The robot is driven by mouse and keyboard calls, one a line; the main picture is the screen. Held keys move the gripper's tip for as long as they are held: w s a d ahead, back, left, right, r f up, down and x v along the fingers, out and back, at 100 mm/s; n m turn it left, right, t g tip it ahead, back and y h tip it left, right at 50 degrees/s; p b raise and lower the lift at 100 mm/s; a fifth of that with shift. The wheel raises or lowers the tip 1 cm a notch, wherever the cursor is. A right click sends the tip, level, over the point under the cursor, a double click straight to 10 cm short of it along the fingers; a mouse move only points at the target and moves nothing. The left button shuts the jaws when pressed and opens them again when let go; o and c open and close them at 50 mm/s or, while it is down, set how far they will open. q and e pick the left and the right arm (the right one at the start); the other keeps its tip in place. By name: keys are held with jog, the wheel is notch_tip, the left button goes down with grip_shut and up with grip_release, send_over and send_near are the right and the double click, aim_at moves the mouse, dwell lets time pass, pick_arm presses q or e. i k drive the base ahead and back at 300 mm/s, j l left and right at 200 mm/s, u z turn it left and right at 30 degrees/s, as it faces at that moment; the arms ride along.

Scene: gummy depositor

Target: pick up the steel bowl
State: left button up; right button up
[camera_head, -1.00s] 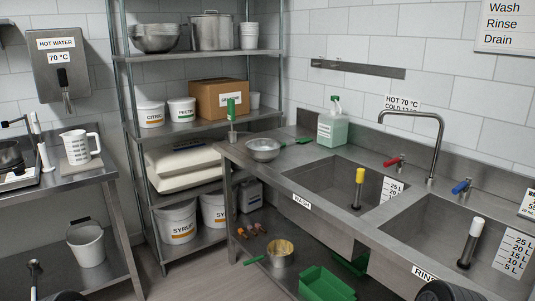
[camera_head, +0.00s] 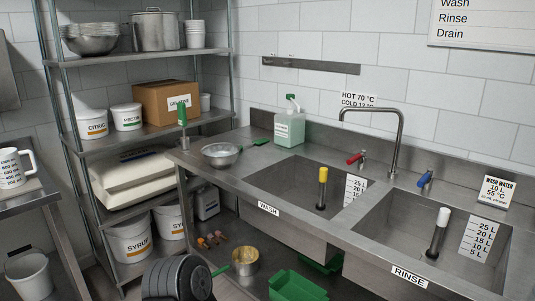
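A round, shallow, steel-coloured vessel (camera_head: 221,156) sits on the counter left of the wash basin. A green handle-like piece (camera_head: 261,142) lies at its right; I cannot tell whether the two are joined, or whether the vessel is a bowl or a strainer. Wide steel bowls (camera_head: 91,40) also stand stacked on the top rack shelf at the left. A dark rounded part of my arm (camera_head: 178,278) shows at the bottom edge. Neither gripper's fingers are in view, and nothing of mine touches the bowls.
The counter (camera_head: 190,160) holds a green-liquid bottle (camera_head: 289,124) behind the vessel. The wash basin (camera_head: 290,185) and rinse basin (camera_head: 405,230) lie to the right. A pot (camera_head: 245,263) and a green bin (camera_head: 297,286) are below. A steel pot (camera_head: 155,30) stands beside the stacked bowls.

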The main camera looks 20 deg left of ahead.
aim_at(219, 155)
jog(key=i+j+z, duration=0.25)
jog(key=j, duration=0.45)
jog(key=i+j+z, duration=0.1)
jog(key=j+z, duration=0.15)
jog(key=j, duration=0.5)
jog(key=j+z, duration=0.3)
jog(key=j, duration=0.9)
jog(key=i+j, duration=0.1)
jog(key=j, duration=0.4)
